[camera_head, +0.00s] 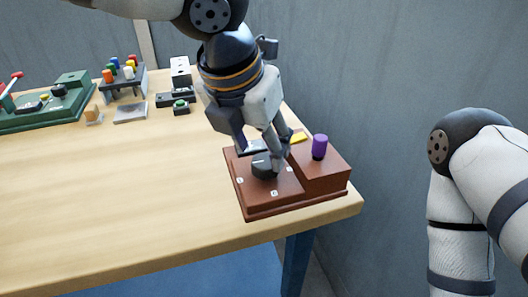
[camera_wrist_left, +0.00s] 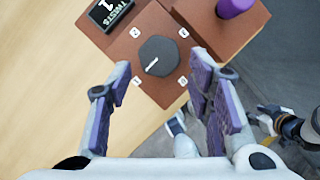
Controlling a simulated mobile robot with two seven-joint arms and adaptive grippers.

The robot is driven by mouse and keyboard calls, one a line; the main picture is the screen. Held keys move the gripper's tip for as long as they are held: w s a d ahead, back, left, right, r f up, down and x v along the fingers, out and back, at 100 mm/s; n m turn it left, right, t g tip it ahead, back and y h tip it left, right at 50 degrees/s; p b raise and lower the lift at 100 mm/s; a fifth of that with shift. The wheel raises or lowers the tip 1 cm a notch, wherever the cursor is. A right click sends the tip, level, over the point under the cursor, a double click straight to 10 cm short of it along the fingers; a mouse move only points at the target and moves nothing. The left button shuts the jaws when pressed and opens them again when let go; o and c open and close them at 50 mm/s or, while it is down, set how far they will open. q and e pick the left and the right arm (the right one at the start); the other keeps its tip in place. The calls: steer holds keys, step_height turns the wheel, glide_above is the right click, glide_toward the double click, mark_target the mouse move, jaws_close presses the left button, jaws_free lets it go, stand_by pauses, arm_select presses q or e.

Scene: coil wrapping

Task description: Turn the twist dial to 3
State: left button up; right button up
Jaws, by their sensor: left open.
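The twist dial is a dark, many-sided knob (camera_head: 264,166) on a reddish-brown box (camera_head: 257,204) at the table's right front corner. In the left wrist view the knob (camera_wrist_left: 158,55) has a short white mark pointing to the lower-left label (camera_wrist_left: 136,81). White labels sit around it; the upper-left one (camera_wrist_left: 134,32) looks like 2, the others are hard to read. My left gripper (camera_head: 260,155) is above the box, fingers pointing down on either side of the knob. It is open, with purple pads apart (camera_wrist_left: 160,78).
A purple cylinder (camera_head: 320,147) stands on the box's raised right part. A small dark display (camera_wrist_left: 110,12) is beside the dial. A green panel (camera_head: 40,118) and a rack of coloured pegs (camera_head: 124,80) are at the back left. The table's left front (camera_head: 120,200) is clear.

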mark_target(265, 160)
arm_select(q)
steer(key=shift+x, duration=2.1)
steer(key=shift+w, duration=0.1)
steer(key=c, duration=0.9)
steer(key=shift+o, duration=0.2)
